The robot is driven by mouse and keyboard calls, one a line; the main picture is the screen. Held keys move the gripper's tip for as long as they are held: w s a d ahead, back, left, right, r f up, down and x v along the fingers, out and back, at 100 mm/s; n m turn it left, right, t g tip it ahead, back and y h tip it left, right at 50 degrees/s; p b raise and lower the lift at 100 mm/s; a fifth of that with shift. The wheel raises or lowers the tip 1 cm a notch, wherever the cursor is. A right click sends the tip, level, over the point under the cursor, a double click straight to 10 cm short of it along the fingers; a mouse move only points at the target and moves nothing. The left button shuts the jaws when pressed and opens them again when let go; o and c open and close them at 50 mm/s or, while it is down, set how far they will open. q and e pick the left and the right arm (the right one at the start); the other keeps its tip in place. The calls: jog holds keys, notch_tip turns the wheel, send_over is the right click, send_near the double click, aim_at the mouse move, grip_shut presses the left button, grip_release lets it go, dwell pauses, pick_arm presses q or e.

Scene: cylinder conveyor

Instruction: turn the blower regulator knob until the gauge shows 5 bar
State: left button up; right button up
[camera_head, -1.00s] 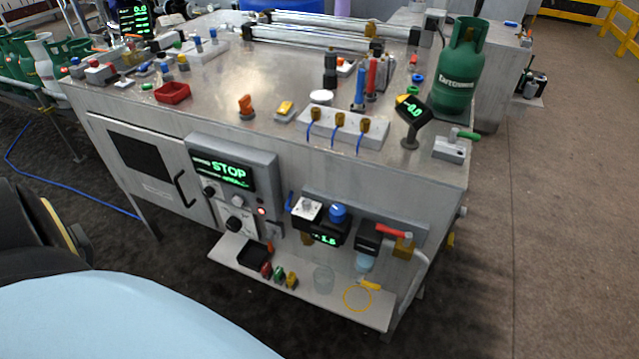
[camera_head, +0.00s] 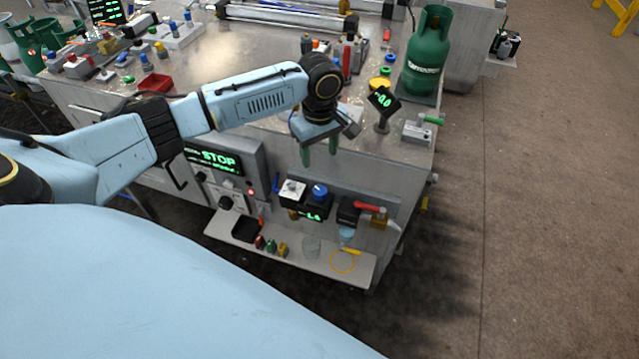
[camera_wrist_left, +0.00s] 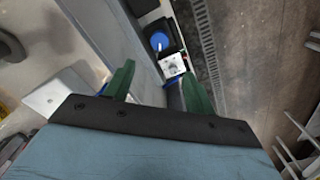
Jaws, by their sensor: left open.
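The blower regulator on the bench front has a round blue knob (camera_head: 320,192) on top. A small green digital gauge (camera_head: 312,215) below it seems to read about 1.6, blurred. My left gripper (camera_head: 319,152) is open, its two green fingers pointing down, above and apart from the knob. In the left wrist view, the blue knob (camera_wrist_left: 159,41) lies beyond the open gripper (camera_wrist_left: 158,76), with the white block (camera_wrist_left: 174,65) beside it. My right gripper is not in view.
Beside the knob is a white block (camera_head: 292,190); a red-handled valve (camera_head: 369,207) is to the right. A shelf (camera_head: 300,262) with small items lies below. A STOP panel (camera_head: 216,160) is to the left. A green gas bottle (camera_head: 426,52) stands on the bench top.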

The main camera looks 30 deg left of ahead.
aim_at(320, 190)
pick_arm(q)
notch_tip(320, 190, down, 13)
jog(key=shift+f+b, duration=0.1)
jog(key=shift+b, duration=0.85)
jog(key=shift+c, duration=0.2)
